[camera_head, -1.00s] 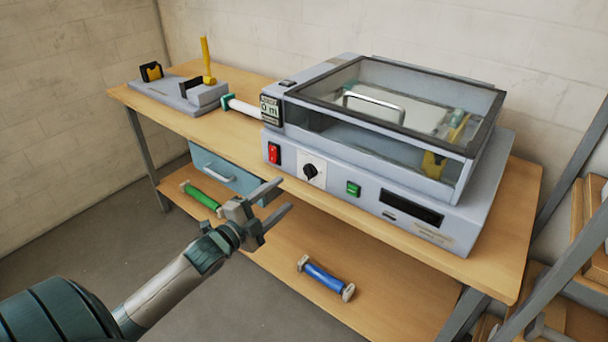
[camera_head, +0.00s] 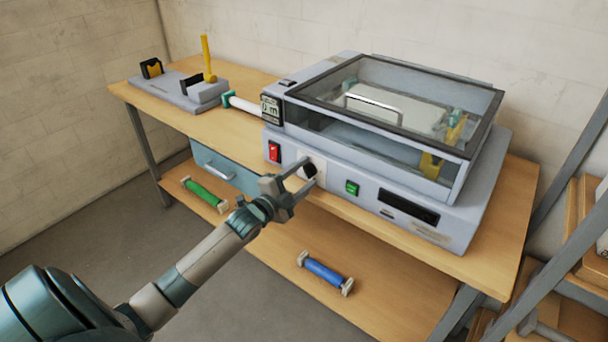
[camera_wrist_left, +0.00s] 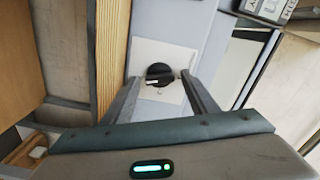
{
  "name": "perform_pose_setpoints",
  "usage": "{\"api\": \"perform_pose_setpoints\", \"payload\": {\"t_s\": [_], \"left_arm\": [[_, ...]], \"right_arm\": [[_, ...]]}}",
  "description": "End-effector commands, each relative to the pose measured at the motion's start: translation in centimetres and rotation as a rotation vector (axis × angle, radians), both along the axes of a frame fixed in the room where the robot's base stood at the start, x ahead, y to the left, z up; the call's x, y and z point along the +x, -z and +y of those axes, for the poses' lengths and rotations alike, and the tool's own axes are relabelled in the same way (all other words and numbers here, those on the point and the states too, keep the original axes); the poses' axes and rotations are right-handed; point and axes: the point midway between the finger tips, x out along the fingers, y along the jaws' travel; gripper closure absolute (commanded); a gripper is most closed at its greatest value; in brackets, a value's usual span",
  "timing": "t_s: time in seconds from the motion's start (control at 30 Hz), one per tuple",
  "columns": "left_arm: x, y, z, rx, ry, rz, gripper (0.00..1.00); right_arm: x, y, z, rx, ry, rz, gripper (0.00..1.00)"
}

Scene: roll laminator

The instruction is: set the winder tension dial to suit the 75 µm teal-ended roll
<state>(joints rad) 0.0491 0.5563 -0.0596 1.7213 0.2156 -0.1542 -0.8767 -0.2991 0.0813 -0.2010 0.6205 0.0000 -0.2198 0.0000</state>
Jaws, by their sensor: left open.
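The winder tension dial is a black knob (camera_head: 309,170) on a white plate on the laminator's (camera_head: 345,190) front panel. In the left wrist view the knob (camera_wrist_left: 160,74) shows between and just beyond the fingertips, with a white pointer mark on it. My left gripper (camera_head: 304,177) is open, its fingers pointing at the dial; it also shows in the left wrist view (camera_wrist_left: 158,82). I cannot tell whether the fingers touch the knob. A teal-ended white roll (camera_head: 244,106) lies at the left of the laminator on the bench. My right gripper is not in view.
A red switch (camera_head: 274,152) and a green button (camera_head: 352,188) flank the dial. A clear lid with a handle (camera_head: 375,106) covers the machine. Green (camera_head: 204,195) and blue (camera_head: 326,273) rolls lie on the lower shelf. A grey stand (camera_head: 180,92) sits at the bench's left end.

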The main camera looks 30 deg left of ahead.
Motion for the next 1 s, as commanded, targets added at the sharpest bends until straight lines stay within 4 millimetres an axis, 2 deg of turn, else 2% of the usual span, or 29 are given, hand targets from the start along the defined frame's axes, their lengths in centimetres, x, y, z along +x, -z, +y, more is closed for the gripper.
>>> {"api": "perform_pose_setpoints", "payload": {"t_s": [0.2, 0.23, 0.3, 0.4, 0.77, 1.0], "left_arm": [[0.00, 0.02, -0.01, 0.000, 0.000, 0.000, 0.47], [0.00, 0.02, -0.01, 0.000, 0.000, 0.000, 0.52], [0.00, 0.01, 0.00, 0.000, 0.000, 0.000, 0.68], [-0.01, 0.02, 0.00, 0.000, 0.000, 0.000, 0.88], [-0.02, -0.01, 0.00, -0.029, 0.000, 0.003, 0.88], [-0.02, -0.10, 0.03, -0.131, -0.001, 0.012, 0.88]], "right_arm": [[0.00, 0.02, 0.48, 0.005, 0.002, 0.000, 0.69], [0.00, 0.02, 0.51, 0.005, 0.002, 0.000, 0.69], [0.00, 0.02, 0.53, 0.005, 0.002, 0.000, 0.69], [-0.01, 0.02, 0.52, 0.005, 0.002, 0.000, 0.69], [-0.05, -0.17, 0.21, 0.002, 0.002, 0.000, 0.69], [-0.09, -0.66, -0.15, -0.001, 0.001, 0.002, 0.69]]}}
